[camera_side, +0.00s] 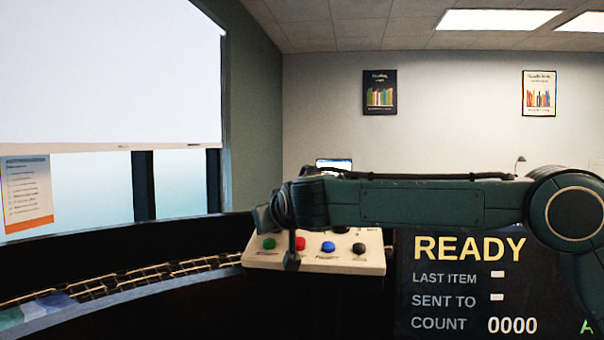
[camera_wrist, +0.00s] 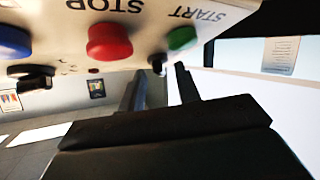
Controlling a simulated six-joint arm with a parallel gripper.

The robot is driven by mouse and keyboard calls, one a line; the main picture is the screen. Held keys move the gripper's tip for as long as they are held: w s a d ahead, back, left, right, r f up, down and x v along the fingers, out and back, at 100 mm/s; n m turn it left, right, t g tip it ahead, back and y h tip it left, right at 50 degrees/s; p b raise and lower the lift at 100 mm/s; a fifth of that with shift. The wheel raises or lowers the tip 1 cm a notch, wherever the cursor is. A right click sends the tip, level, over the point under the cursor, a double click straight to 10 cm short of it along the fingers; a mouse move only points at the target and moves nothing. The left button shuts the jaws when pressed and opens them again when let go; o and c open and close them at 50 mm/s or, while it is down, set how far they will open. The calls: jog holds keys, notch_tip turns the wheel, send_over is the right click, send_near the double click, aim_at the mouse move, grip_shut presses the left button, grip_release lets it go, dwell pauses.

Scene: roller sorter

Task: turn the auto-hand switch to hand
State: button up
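A white control box (camera_side: 325,262) stands under my forearm in the side view, with its row of coloured buttons facing the camera. In the wrist view the box (camera_wrist: 215,50) appears upside down. A small black knob (camera_wrist: 158,63) sits beside the green START button, between the tips of my gripper (camera_wrist: 157,78); I cannot tell whether they touch it. Another black knob (camera_wrist: 30,76) is beside the blue button. The auto-hand lettering is not readable in either view. In the side view my gripper (camera_side: 291,255) points down at the box's left part. Its fingers are apart and hold nothing.
The green START (camera_wrist: 182,38), red STOP (camera_wrist: 108,42) and blue (camera_wrist: 12,42) buttons lie close to my fingers. A roller track (camera_side: 140,278) runs left of the box. A display (camera_side: 465,285) reads READY, count 0000.

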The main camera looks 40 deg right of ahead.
jog(key=shift+w+d+f, duration=0.2)
jog(key=shift+w+d, duration=0.05)
jog(key=shift+w, duration=0.25)
jog(key=shift+c, duration=0.4)
jog(key=c, duration=0.6)
